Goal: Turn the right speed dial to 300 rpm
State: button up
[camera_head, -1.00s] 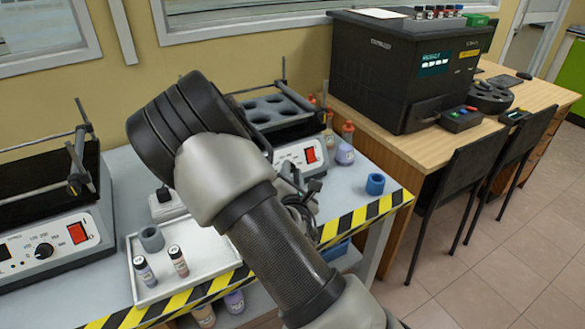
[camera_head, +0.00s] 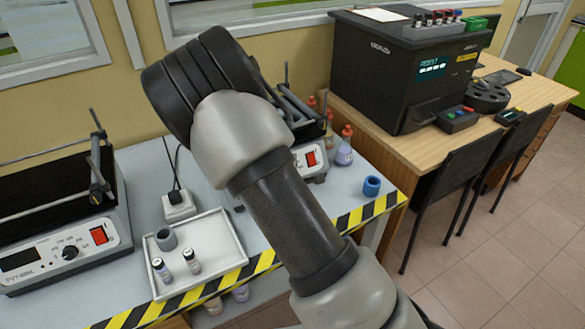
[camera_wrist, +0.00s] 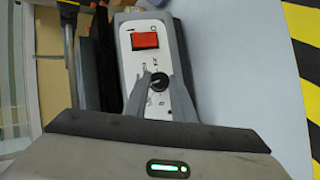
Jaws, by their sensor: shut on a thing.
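The right shaker (camera_head: 311,158) stands at the back of the bench, mostly hidden behind my arm in the head view; its red switch shows there but its dial is hidden. In the wrist view its white panel (camera_wrist: 146,62) shows a red switch and the black speed dial (camera_wrist: 159,80) with printed marks around it. My gripper (camera_wrist: 158,88) is at the dial, with its fingers shut on the knob. The small marks are too blurred to read the setting. My gripper is hidden by my arm in the head view.
A left shaker (camera_head: 60,245) has its own dial (camera_head: 70,253) and red switch. A white tray (camera_head: 229,252) holds vials and a grey cup. A blue cup (camera_head: 372,186) stands near the striped bench edge. Bottles (camera_head: 344,147) stand beside the right shaker.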

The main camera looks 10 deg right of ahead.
jog(key=shift+w+d+r+m+g+y+b, duration=0.25)
jog(key=shift+m+g+y+b, duration=0.45)
jog(key=shift+m+y, duration=1.3)
jog(key=shift+w+d+f+m+g+y+b, duration=0.1)
jog(key=shift+d+m+g+y+b, duration=0.65)
jog(key=shift+m, duration=2.2)
jog(key=shift+w+a+r+m+g+y+b, duration=0.15)
jog(key=shift+m+g+y, duration=1)
jog(key=shift+m+y, duration=0.95)
jog(key=shift+m+h, duration=0.25)
jog(key=shift+m, duration=0.2)
jog(key=o, duration=1.1)
jog(key=shift+f, duration=0.1)
jog(key=shift+c, duration=0.2)
jog(key=shift+d, duration=0.1)
jog(key=p+v, duration=0.2)
jog(key=v, duration=1.5)
jog(key=shift+p, duration=0.4)
